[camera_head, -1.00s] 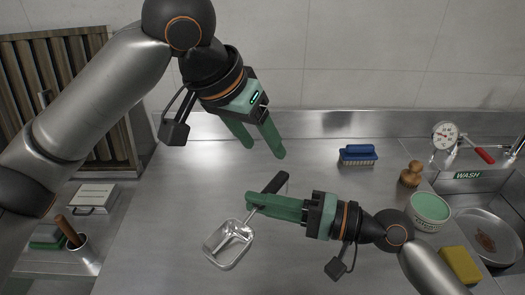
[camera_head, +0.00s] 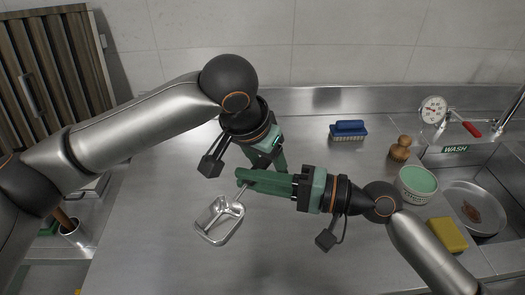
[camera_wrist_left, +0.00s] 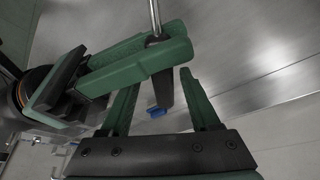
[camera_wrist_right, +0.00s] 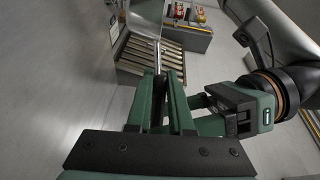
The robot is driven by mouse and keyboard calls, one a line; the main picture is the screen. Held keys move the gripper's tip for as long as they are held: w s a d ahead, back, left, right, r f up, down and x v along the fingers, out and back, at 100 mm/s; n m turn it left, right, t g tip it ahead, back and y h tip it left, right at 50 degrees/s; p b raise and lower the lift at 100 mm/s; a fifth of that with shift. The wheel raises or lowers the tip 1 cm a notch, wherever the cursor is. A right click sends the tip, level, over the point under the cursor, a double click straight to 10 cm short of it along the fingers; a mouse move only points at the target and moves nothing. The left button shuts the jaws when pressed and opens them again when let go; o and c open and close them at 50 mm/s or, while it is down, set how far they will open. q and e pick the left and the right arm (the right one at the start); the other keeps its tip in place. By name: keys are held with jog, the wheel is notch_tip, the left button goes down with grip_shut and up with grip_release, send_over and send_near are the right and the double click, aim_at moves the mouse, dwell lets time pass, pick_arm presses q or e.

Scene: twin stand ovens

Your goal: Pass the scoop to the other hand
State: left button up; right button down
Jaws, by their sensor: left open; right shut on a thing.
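The scoop (camera_head: 220,220) has a shiny metal pan and a black handle. My right gripper (camera_head: 243,178) is shut on it near where the metal shaft meets the handle, and the pan hangs in front of the fingertips. The black handle (camera_wrist_left: 164,88) sticks out past the right fingers in the left wrist view. My left gripper (camera_head: 272,165) is open just behind the right one, its fingertips partly hidden by it. In the left wrist view the handle lies between the open left fingers (camera_wrist_left: 163,80). Whether they touch it, I cannot tell.
A blue brush (camera_head: 348,130), a wooden-knobbed tool (camera_head: 401,148), a green-topped tub (camera_head: 418,180) and a yellow sponge (camera_head: 447,235) stand on the right of the steel counter, beside the sink (camera_head: 500,160) with a plate.

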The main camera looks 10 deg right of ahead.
pick_arm(q)
jog(key=shift+d+f, duration=0.1)
jog(key=shift+f, duration=0.15)
jog(key=c, duration=0.7)
jog(key=shift+c, duration=1.4)
jog(key=shift+s+d, duration=0.1)
grip_shut()
pick_arm(e)
jog(key=c, duration=0.7)
grip_release()
